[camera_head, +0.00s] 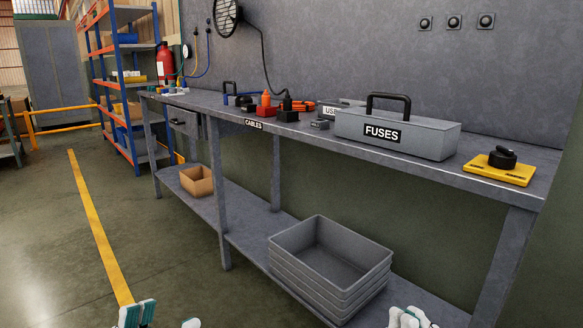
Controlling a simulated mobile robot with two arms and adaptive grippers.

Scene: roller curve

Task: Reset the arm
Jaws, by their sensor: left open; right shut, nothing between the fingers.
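My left gripper (164,318) is at the bottom edge, left of centre. Its two white and green fingertips stand apart with bare floor between them, so it is open and empty. My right gripper (410,318) is at the bottom edge, right of centre. Its fingertips are close together and it is shut with nothing in it. Only the tips of both grippers show; the rest of the arms is below the frame. Both grippers appear in front of the workbench (345,148), and the right one overlaps its lower shelf in the picture.
On the bench stand a grey FUSES box (398,137), a yellow plate with a black knob (499,166) and small red and black items. Stacked grey crates (330,262) and a cardboard box (196,180) sit on the lower shelf.

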